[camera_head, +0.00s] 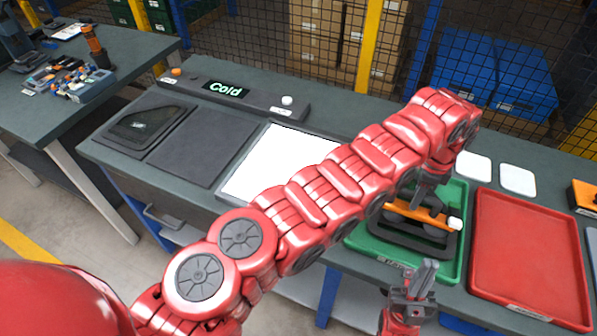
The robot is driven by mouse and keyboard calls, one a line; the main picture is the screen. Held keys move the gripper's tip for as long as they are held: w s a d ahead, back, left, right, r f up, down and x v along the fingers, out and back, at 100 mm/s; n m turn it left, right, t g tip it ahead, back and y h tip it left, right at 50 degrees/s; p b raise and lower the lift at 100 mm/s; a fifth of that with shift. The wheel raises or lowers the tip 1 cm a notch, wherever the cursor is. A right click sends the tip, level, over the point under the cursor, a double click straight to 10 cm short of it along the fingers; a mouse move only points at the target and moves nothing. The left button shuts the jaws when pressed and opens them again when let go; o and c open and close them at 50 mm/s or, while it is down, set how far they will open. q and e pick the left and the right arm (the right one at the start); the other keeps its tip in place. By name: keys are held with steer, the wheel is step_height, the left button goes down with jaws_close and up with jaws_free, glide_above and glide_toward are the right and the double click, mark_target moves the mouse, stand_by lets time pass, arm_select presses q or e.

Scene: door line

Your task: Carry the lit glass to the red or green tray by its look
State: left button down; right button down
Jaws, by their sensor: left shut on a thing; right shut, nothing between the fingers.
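My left gripper (430,193) is shut on an orange bar (408,211) with a white knob at its right end. Below the bar is a dark, glass-like piece (408,241), over the green tray (455,264); I cannot tell whether it rests on the tray or hangs just above it. My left arm hides part of both. The red tray (530,250) is empty, right of the green one. Another dark glass piece (143,124) lies at the bench's left end. My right gripper (424,275) is shut and empty, in front of the green tray.
A bright white light panel (262,182) is bare, partly behind my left arm. A dark pad (196,146) left of it is empty. A console display (225,89) reads "Cold". White squares (517,180) lie behind the red tray. A mesh fence closes the back.

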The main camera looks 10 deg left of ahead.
arm_select(q)
steer(key=shift+f, duration=0.25)
stand_by(0.6)
steer(key=c, duration=0.7)
jaws_free()
steer(key=shift+o, duration=0.2)
step_height(320, 180, up, 9)
steer(key=shift+d+r+b, duration=0.15)
steer(key=shift+r+b, duration=0.05)
steer(key=shift+b, duration=0.65)
step_height(320, 180, up, 8)
steer(key=p, duration=0.5)
steer(key=shift+p, duration=0.4)
steer(key=shift+f, duration=0.1)
